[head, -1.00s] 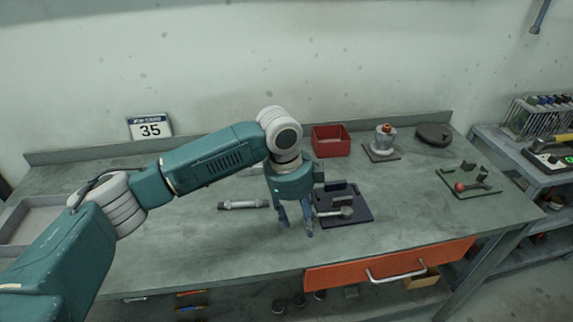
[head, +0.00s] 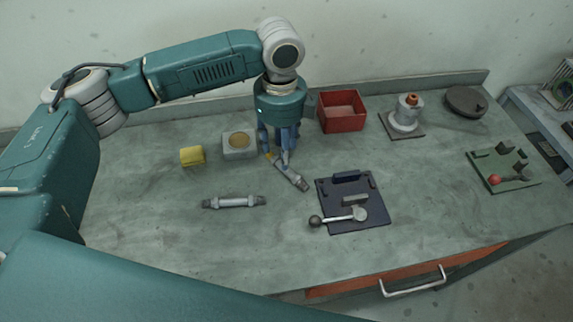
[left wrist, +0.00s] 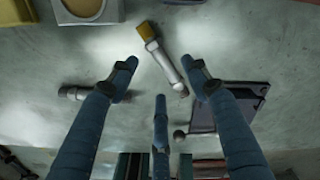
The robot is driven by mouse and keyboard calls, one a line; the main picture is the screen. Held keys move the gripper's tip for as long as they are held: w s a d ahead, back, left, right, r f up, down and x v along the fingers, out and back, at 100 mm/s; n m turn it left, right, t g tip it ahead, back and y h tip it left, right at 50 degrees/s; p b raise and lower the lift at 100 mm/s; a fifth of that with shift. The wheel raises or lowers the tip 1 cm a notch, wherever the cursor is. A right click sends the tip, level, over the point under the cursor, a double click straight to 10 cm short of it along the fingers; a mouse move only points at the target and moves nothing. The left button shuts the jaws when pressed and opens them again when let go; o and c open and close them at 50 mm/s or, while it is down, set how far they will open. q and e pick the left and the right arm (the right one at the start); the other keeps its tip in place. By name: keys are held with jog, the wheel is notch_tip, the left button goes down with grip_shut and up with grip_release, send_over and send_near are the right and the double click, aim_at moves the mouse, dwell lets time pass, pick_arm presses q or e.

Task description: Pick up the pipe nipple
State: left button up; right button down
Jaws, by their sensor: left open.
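A grey pipe piece with dark ends (head: 235,202), which looks like the pipe nipple, lies flat on the bench in the head view. Its dark fitted end also shows in the left wrist view (left wrist: 74,93), partly behind a finger. A second grey rod (head: 293,179) with a yellow-brown end lies slanted under my gripper; the left wrist view shows it between and beyond the fingers (left wrist: 165,62). My left gripper (head: 278,150) points down, open and empty, right of and behind the pipe piece. Its spread fingers show in the left wrist view (left wrist: 160,82). My right gripper is not visible.
A dark mat (head: 352,225) with a lever and small parts lies to the right. A grey box (head: 240,151), yellow block (head: 192,156) and red bin (head: 342,119) stand behind. A valve part (head: 405,116) and green tray (head: 515,178) are farther right. The front left bench is clear.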

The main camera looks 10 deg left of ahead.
pick_arm(q)
jog(key=shift+f, duration=0.4)
jog(key=f, duration=0.1)
jog(key=f+p, duration=0.1)
jog(key=f, duration=0.1)
jog(key=f+p, duration=0.1)
jog(key=f, duration=0.1)
jog(key=shift+s+d, duration=0.3)
jog(key=shift+s, duration=0.05)
jog(key=shift+f, duration=0.3)
jog(key=shift+c, duration=0.7)
jog(key=c, duration=0.9)
grip_shut()
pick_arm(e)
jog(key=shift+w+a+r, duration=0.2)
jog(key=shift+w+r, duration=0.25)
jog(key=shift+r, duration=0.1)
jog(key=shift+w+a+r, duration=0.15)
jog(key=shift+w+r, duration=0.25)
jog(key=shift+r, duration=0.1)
